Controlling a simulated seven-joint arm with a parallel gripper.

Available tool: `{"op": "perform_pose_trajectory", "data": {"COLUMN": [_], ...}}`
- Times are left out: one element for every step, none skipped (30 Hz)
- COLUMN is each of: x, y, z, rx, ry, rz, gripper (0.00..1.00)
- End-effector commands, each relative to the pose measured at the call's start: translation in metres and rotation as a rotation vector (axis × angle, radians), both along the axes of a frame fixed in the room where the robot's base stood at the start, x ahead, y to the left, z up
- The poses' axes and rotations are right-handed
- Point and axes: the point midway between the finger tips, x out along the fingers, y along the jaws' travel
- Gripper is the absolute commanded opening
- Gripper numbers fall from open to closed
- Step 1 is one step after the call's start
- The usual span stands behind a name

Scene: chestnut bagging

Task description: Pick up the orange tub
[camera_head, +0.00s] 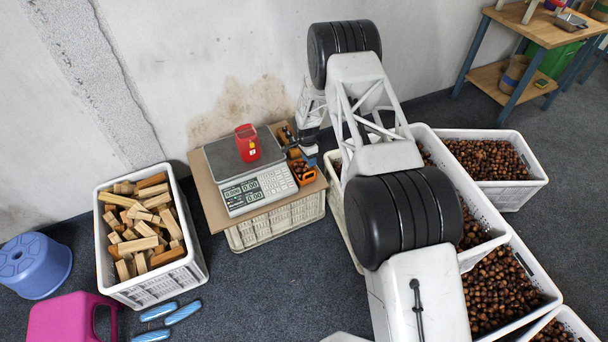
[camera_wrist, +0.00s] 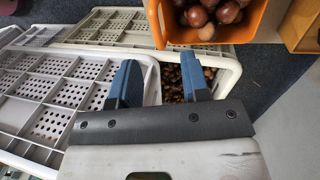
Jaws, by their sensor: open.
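The orange tub (camera_head: 305,178) sits on the front right corner of the board beside the scale. In the wrist view the orange tub (camera_wrist: 230,42) shows at the top, with chestnuts (camera_wrist: 205,15) in it. My gripper (camera_wrist: 160,74) is open and empty, its two blue fingers apart. In that view the tub lies ahead of the fingertips and a little to the right, not between them. In the head view my gripper (camera_head: 309,152) is just right of the tub, partly hidden by my arm.
A scale (camera_head: 240,195) holds a red container (camera_head: 247,143). A wooden box (camera_head: 284,134) stands close behind the tub; an orange-brown edge shows at the wrist view's upper right. Chestnut crates (camera_head: 530,165) stand right, a crate of wood blocks (camera_head: 190,268) left.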

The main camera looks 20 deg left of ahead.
Motion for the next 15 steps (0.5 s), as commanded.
{"op": "perform_pose_trajectory", "data": {"x": [-0.001, -0.001, -0.001, -0.002, -0.002, -0.002, -0.003, -0.003, -0.003, -0.003, -0.003, -0.004, -0.003, -0.003, -0.003], "y": [-0.001, -0.001, -0.001, -0.002, -0.002, -0.002, -0.003, -0.003, -0.003, -0.003, -0.004, -0.004, -0.004, -0.004, -0.004], "z": [-0.003, -0.005, -0.008, -0.010, -0.012, -0.015, -0.017, -0.019, -0.021, -0.022, -0.023, -0.023, -0.023, -0.023, -0.023], "rx": [-0.001, -0.001, -0.001, -0.001, -0.001, -0.001, -0.001, -0.001, -0.001, -0.001, -0.001, -0.001, -0.001, -0.001, -0.001], "ry": [0.001, 0.001, 0.001, 0.001, 0.001, 0.001, 0.001, 0.001, 0.001, 0.001, 0.001, 0.001, 0.001, 0.001, 0.001], "rz": [0.000, 0.000, 0.000, 0.000, 0.000, 0.000, 0.000, 0.000, 0.000, 0.000, 0.000, 0.000, 0.000, 0.000, 0.000], "gripper": [0.43, 0.43, 0.43, 0.43, 0.43, 0.43, 0.43, 0.43, 0.43, 0.43, 0.43, 0.43, 0.43, 0.43, 0.43]}}
